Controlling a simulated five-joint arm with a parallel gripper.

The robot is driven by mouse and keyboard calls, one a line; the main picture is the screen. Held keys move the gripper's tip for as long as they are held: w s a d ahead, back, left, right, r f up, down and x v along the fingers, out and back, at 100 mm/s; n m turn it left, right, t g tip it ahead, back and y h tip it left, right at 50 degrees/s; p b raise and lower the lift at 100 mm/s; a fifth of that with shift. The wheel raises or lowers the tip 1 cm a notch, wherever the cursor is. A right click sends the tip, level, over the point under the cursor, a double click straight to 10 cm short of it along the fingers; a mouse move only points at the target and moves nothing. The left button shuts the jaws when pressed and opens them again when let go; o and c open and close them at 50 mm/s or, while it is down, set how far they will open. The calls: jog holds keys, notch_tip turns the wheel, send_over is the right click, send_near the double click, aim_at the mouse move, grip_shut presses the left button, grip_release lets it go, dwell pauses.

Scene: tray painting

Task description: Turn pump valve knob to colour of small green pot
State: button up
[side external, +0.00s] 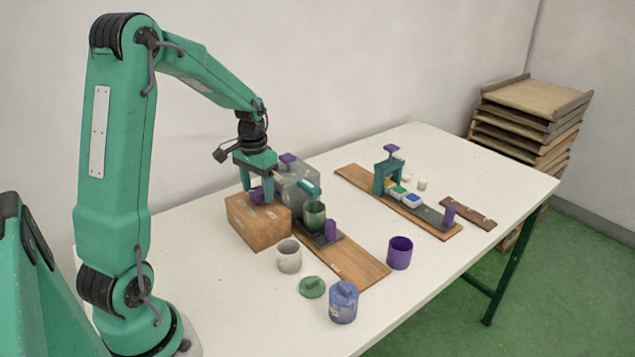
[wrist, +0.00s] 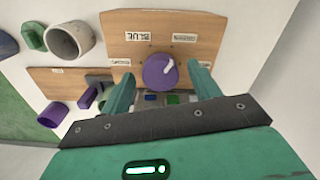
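The purple valve knob (wrist: 157,74) is on a wooden box (side external: 245,232). Its white pointer aims up and right in the wrist view, towards the upper-right label (wrist: 184,37), too blurred to read. The upper-left label (wrist: 137,36) reads BLUE. Two smaller labels flank the knob. My gripper (wrist: 162,72) is open, with one finger on each side of the knob and a gap on both sides. In the side view my gripper (side external: 257,194) points down over the box. A small green pot (side external: 314,216) stands open under the pump spout (side external: 310,187).
A green lid (side external: 312,287), grey pot (side external: 289,258), blue lidded pot (side external: 343,305) and purple pot (side external: 399,254) stand in front. The grey pump body (side external: 297,177) is close behind my gripper. A second board (side external: 355,178) holds a green arch and paint blocks.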

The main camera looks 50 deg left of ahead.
aim_at(259, 192)
jog(key=shift+r, duration=0.1)
jog(key=shift+r, duration=3.8)
jog(key=shift+d+r, duration=0.25)
jog(key=shift+d, duration=0.15)
jog(key=s+d+r+m+t, duration=0.1)
jog(key=s+d+r+t, duration=0.1)
jog(key=s+d, duration=0.4)
jog(key=s+d+r+m+t, duration=0.2)
jog(key=s+d, duration=0.5)
jog(key=d, duration=0.7)
jog(key=shift+d+r+t, duration=0.3)
jog(key=shift+r+t, duration=0.5)
jog(key=shift+r, duration=0.05)
